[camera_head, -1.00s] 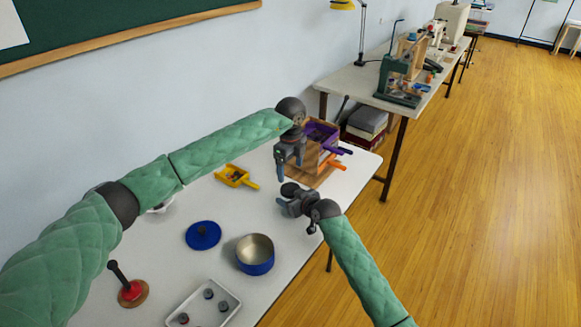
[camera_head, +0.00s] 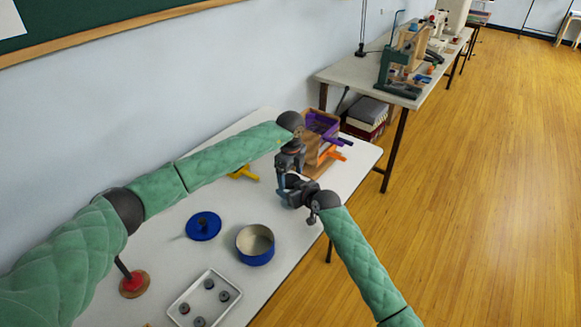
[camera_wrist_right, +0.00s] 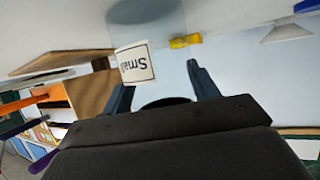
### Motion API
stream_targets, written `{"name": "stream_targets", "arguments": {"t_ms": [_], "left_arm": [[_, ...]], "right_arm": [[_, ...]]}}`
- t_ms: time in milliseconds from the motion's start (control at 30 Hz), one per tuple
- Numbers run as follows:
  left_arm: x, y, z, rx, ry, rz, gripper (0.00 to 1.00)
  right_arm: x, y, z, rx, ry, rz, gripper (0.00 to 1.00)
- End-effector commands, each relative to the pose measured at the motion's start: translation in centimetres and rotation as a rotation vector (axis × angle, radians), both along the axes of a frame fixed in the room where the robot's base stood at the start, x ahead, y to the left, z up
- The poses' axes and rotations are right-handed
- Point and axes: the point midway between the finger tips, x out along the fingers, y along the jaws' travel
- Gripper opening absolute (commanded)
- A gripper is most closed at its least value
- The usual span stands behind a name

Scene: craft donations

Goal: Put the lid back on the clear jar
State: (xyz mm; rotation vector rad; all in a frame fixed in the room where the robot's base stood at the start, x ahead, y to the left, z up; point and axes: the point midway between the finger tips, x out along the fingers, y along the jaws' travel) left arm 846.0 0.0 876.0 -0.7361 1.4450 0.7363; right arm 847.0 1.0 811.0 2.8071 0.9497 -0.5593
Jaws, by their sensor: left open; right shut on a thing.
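I cannot make the jar out in the head view, where the grippers cover that spot. My right gripper (camera_wrist_right: 160,84) is shut on a dark round lid (camera_wrist_right: 165,102), seen mostly edge-on between its fingers. In the head view my right gripper (camera_head: 284,194) is close beside my left gripper (camera_head: 282,182). The left one points down with its jaws open. Whether it touches the jar is hidden.
A wooden box with purple and orange handles (camera_head: 318,150) stands just behind the grippers. A yellow scoop (camera_head: 244,173) is partly hidden by my left arm. A blue pot (camera_head: 255,255), blue lid (camera_head: 203,226) and white tray (camera_head: 178,300) stand nearer. The table's right edge is close.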

Motion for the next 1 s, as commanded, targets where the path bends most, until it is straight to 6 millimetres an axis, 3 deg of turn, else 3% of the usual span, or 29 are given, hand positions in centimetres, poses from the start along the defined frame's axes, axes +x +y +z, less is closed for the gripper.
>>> {"name": "stream_targets", "arguments": {"t_ms": [367, 600, 833, 1000], "left_arm": [[-0.01, 0.03, -0.82, 0.0, 0.0, 0.0, 0.8], [-0.01, 0.03, -0.8, 0.0, 0.0, 0.0, 0.35], [0.02, 0.03, -0.76, 0.001, -0.001, -0.02, 0.34], [0.07, 0.06, -0.72, 0.001, -0.002, -0.19, 0.34]], "right_arm": [[0.01, 0.0, 0.02, 0.0, 0.0, 0.0, 0.0], [0.01, 0.0, 0.02, 0.0, 0.0, 0.0, 0.0], [0.0, 0.01, 0.02, 0.0, 0.0, 0.0, 0.0], [-0.01, 0.02, 0.02, 0.0, 0.0, 0.0, 0.0]]}}
